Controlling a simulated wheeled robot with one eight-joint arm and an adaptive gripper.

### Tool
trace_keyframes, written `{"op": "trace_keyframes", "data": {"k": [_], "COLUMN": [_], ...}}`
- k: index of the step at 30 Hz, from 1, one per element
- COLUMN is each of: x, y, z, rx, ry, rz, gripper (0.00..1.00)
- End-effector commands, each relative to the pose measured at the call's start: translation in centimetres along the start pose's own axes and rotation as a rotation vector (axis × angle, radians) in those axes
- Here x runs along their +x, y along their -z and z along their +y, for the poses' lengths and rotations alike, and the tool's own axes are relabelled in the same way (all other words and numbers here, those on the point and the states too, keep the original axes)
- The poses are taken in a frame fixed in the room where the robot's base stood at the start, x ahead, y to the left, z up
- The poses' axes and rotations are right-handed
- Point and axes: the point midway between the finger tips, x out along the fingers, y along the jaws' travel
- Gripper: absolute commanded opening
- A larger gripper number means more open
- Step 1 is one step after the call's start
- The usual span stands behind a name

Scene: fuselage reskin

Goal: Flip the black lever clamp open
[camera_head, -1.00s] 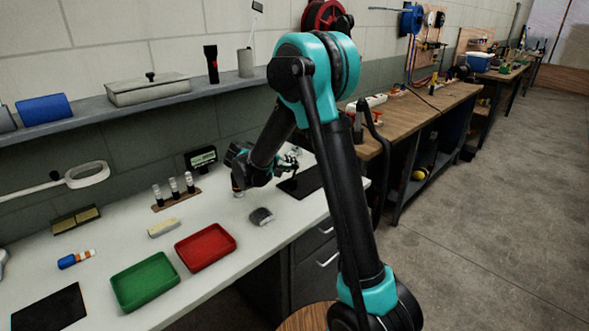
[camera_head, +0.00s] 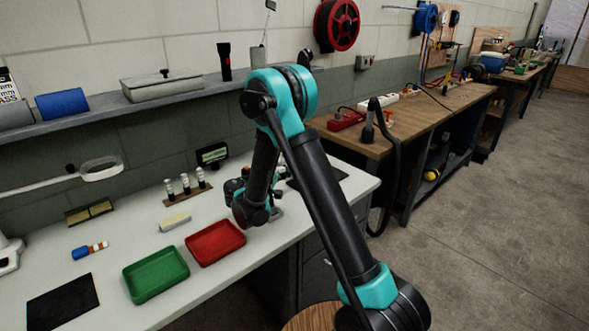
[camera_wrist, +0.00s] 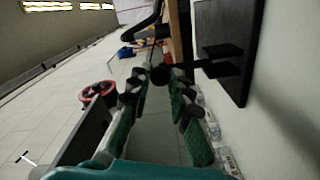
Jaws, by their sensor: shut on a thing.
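In the wrist view, the black lever clamp (camera_wrist: 220,62) stands out from a dark flat plate or mat on the right side. Its arm reaches left to a round black knob (camera_wrist: 160,75). My gripper (camera_wrist: 156,88), with green-padded fingers, has its tips on either side of the knob and is shut on the lever end. The exact contact is dark and partly hidden by the fingers. In the head view my forearm hides most of the gripper, and I cannot make out the clamp.
On the white bench, a red tray (camera_head: 216,243) and a green tray (camera_head: 156,275) lie left of my arm. A rack of small vials (camera_head: 186,186) and a pale block (camera_head: 174,222) stand behind them. A dark mat (camera_head: 326,171) lies partly behind my arm.

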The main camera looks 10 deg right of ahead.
Motion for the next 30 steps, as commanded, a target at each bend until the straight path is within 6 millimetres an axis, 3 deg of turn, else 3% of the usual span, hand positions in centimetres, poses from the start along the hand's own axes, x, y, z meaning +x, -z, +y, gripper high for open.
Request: {"op": "trace_keyframes", "data": {"k": [8, 9, 14, 23, 30], "x": [0.0, 0.0, 0.0, -0.1, -3.0], "y": [-0.1, -0.1, -0.1, 0.0, 0.1], "z": [-0.1, -0.1, -0.1, 0.0, -0.1], "rx": [0.0, 0.0, 0.0, 0.0, 0.0], "ry": [0.002, 0.002, 0.002, 0.002, 0.003], "rz": [-0.001, -0.001, -0.001, 0.0, 0.003], "gripper": [0.0, 0.22, 0.41, 0.41, 0.41]}}
